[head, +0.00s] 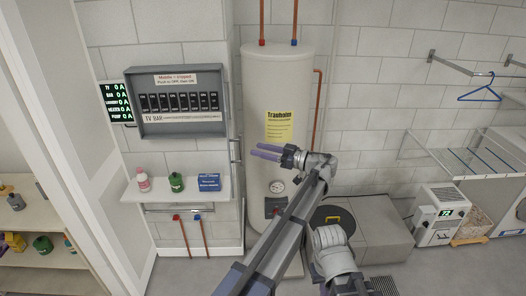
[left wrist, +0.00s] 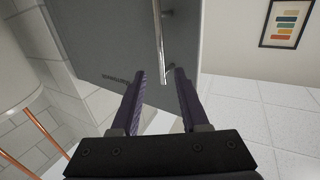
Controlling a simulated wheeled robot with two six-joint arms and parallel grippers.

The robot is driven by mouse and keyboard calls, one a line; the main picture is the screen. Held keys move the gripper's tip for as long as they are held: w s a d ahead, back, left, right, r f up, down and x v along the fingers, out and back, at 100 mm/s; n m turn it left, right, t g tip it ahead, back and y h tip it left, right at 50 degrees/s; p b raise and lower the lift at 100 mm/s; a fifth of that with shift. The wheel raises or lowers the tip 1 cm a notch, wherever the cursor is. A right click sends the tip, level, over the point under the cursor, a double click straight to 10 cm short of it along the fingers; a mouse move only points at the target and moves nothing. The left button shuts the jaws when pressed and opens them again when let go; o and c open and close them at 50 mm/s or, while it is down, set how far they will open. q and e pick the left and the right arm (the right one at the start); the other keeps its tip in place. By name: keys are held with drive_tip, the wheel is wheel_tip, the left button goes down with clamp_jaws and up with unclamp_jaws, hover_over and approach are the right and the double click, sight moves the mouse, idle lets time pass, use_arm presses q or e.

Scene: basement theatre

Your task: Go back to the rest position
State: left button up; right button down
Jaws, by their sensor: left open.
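My left gripper (head: 256,150) is in front of the tall white water heater (head: 270,85), with its purple fingers pointing left. It is open and empty. In the left wrist view its two fingers (left wrist: 158,75) stand apart with nothing between them. A grey panel with a metal bar handle (left wrist: 158,40) lies beyond them; I cannot tell if the fingers touch it.
The grey breaker box (head: 178,130) hangs left of the heater. Below it a white shelf (head: 150,194) holds a pink-white bottle (head: 143,180), a green container (head: 176,182) and a blue box (head: 209,183). A dehumidifier (head: 438,214) and wire rack (head: 470,162) stand right.

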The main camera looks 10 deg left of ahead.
use_arm(q)
drive_tip(key=s+a+f+m+g+h, duration=0.1)
drive_tip(key=s+a+f+m+h, duration=0.1)
drive_tip(key=s+f+m+h, duration=0.6)
drive_tip(key=s+a+f+m+g+h, duration=0.1)
drive_tip(key=s+a+f+m+h, duration=0.2)
drive_tip(key=s+f, duration=0.8)
drive_tip(key=s+d+f+m+h+b, duration=0.2)
drive_tip(key=s+d+f+m+b, duration=0.2)
drive_tip(key=d, duration=0.5)
drive_tip(key=s+d+f+m+g+h+b, duration=0.1)
drive_tip(key=s+d+f+m+h+b, duration=0.2)
drive_tip(key=s+d+f+b, duration=0.5)
wheel_tip(320, 180, down, 3)
drive_tip(key=shift+s+d+f+m+h, duration=0.1)
drive_tip(key=shift+s+d+m+h, duration=0.2)
drive_tip(key=shift+s+d+m, duration=0.45)
drive_tip(key=shift+w+d, duration=0.2)
drive_tip(key=shift+a, duration=0.15)
